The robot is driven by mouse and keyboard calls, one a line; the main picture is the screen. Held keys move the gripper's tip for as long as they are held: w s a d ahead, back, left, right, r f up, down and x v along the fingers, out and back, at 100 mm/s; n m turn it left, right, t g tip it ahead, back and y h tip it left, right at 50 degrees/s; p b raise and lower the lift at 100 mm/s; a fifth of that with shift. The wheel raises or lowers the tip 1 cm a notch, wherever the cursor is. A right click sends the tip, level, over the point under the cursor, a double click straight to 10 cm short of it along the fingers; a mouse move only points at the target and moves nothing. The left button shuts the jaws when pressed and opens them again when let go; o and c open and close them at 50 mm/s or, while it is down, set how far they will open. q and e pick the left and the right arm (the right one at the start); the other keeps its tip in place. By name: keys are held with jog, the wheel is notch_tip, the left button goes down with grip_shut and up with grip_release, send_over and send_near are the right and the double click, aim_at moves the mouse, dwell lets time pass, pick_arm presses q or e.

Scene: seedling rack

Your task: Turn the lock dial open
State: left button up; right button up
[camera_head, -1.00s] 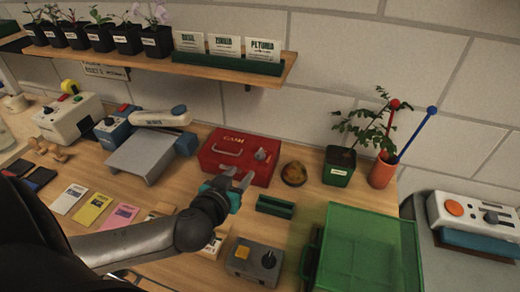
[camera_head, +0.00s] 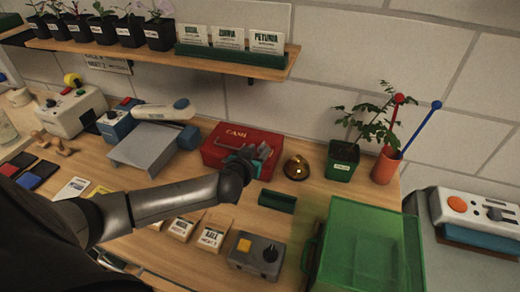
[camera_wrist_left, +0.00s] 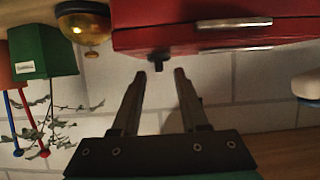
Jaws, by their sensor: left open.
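The red cash box (camera_head: 228,137) stands shut on the wooden table against the wall, with a handle on its lid. My left gripper (camera_head: 254,152) is at the right part of the box, its open fingers covering the lock dial's place in the head view. In the left wrist view, which is upside down, the red box (camera_wrist_left: 170,28) fills the top. A small dark knob (camera_wrist_left: 158,60), which looks like the lock dial, sticks out from its edge. My left fingertips (camera_wrist_left: 160,74) are on either side of it, apart and empty; contact cannot be told. My right gripper is not in view.
A brass bell (camera_head: 296,168) stands just right of the box. A green slotted holder (camera_head: 277,200) and a grey control box (camera_head: 257,256) lie nearer. A potted plant (camera_head: 341,169) and a green crate (camera_head: 365,205) are to the right. A wooden shelf (camera_head: 250,65) overhangs behind.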

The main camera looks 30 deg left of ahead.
pick_arm(q)
jog(key=shift+x, duration=0.95)
grip_shut()
